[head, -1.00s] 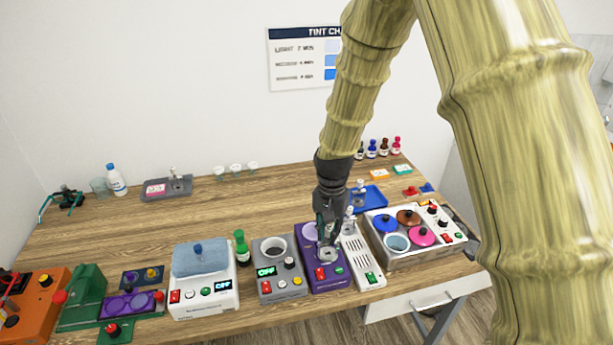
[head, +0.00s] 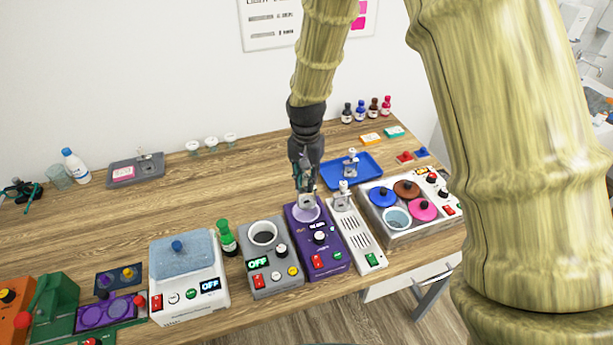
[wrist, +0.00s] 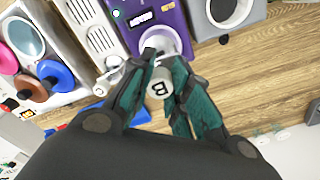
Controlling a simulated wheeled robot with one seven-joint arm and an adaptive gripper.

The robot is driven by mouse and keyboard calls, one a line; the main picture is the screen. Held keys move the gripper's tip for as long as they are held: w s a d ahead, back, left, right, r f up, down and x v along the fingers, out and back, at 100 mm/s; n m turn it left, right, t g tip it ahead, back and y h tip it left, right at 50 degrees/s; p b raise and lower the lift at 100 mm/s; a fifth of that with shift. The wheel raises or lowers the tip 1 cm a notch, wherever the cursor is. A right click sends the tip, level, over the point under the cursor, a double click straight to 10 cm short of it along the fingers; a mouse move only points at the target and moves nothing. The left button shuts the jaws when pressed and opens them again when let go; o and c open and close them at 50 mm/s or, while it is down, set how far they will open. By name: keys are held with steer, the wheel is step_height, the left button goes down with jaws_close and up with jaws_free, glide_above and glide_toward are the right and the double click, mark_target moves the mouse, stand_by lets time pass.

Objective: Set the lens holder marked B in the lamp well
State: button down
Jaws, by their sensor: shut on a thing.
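My gripper (head: 304,186) is shut on the lens holder marked B (wrist: 159,86). The letter shows on the holder's pale round top in the wrist view. In the head view the held holder (head: 307,202) is a small grey-white piece at the fingertips. It is over the round lavender well (head: 309,214) at the back of the purple box (head: 331,263). The same well shows just beyond the fingertips in the wrist view (wrist: 167,39). I cannot tell whether the holder touches the well or hangs above it.
A white slotted box (head: 361,240) with another small holder (head: 343,190) stands close on the right. A grey box (head: 272,283) with a round opening stands on the left. Behind are a blue tray (head: 368,178) with a holder and a grey tray (head: 122,180). Bare wood lies behind the boxes.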

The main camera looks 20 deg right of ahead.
mark_target(306, 201)
steer(key=shift+w+f+b, duration=0.25)
steer(key=shift+w+f, duration=0.05)
steer(key=shift+f, duration=0.35)
steer(key=shift+w+f+b, duration=0.25)
steer(key=shift+w+f, duration=0.05)
steer(key=shift+f, duration=0.3)
steer(key=shift+s+f+b, duration=0.3)
steer(key=shift+s+f, duration=0.2)
steer(key=shift+f, duration=0.05)
steer(key=shift+w+f+b, duration=0.15)
steer(key=shift+f+b, duration=0.05)
steer(key=shift+f, duration=0.4)
steer(key=shift+w+f+b, duration=0.15)
steer(key=shift+f, duration=0.4)
steer(key=shift+s+f+b, duration=0.2)
steer(key=shift+f+b, duration=0.2)
steer(key=shift+f, duration=0.4)
steer(key=shift+w+f, duration=0.15)
steer(key=shift+f, duration=0.5)
steer(key=shift+f, duration=0.25)
